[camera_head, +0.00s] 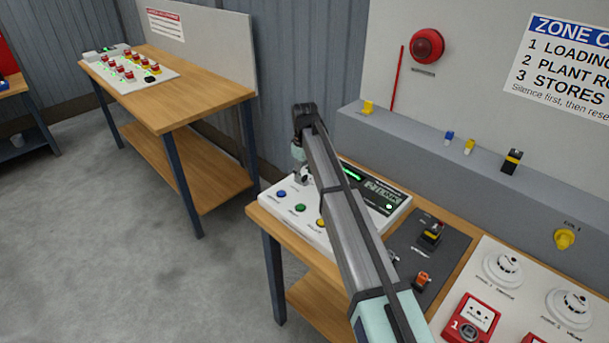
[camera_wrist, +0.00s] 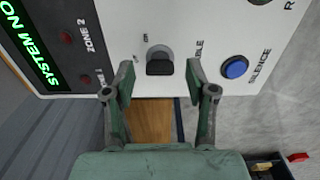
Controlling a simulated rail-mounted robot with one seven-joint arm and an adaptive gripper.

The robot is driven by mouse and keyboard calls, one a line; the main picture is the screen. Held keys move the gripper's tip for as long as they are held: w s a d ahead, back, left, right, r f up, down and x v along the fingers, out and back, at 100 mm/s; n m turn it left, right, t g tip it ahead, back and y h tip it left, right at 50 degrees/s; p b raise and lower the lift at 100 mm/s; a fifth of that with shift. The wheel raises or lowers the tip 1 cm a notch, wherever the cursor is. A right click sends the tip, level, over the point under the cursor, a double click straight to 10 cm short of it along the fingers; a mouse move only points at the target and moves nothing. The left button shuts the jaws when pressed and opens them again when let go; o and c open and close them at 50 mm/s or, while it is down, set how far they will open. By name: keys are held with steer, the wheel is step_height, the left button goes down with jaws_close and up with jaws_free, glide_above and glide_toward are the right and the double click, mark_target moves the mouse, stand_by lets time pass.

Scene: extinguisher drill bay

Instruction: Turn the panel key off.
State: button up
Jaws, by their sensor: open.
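The panel key (camera_wrist: 160,66) is a dark bar-shaped handle on a round grey switch, with small markings beside it too fine to read surely. It sits on the white control panel (camera_wrist: 205,18), which also shows in the head view (camera_head: 268,203). My gripper (camera_wrist: 159,74) is open, with one finger on each side of the key in the wrist view. Neither finger visibly touches it. In the head view my gripper (camera_head: 300,152) is over the panel's far left corner, and my arm hides part of the panel.
A blue SILENCE button (camera_wrist: 234,67) is right of the fingers. A lit green display (camera_wrist: 30,50) and red zone lights are at left. In the head view, green (camera_head: 299,208) and yellow buttons line the panel's front. A dark board (camera_head: 440,262) with small devices lies right.

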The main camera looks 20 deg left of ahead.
step_height(320, 180, up, 11)
steer(key=shift+r, duration=0.15)
stand_by(0.5)
